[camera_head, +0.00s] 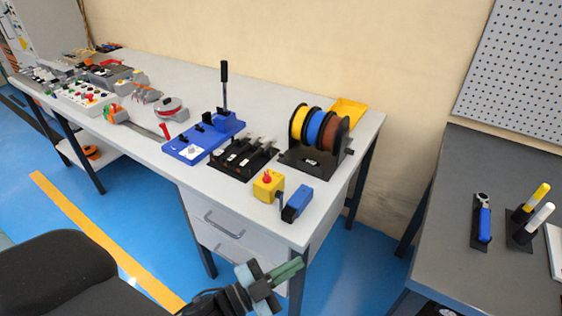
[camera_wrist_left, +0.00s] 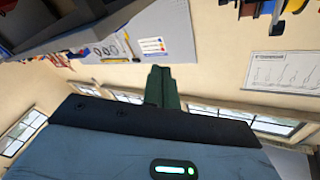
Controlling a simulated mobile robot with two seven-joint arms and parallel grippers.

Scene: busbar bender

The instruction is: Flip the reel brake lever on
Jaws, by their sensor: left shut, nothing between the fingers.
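The reel stand (camera_head: 299,160) is black and holds a yellow reel (camera_head: 299,121), a blue reel (camera_head: 314,126) and a brown reel (camera_head: 331,134) side by side near the right end of the light workbench (camera_head: 330,205). A small dark part (camera_head: 349,152) sticks out at the stand's right side; I cannot tell whether it is the brake lever. My left gripper (camera_head: 290,271) is in front of the bench's front edge, apart from the stand. Its green fingers (camera_wrist_left: 160,86) are together and empty. My right gripper is not in view.
A yellow box with a red button (camera_head: 268,184) and a blue-black device (camera_head: 297,204) stand at the bench's front right. A blue bender with an upright black lever (camera_head: 224,84) and a black block (camera_head: 240,158) are left of the reels. A grey table (camera_head: 450,230) stands right.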

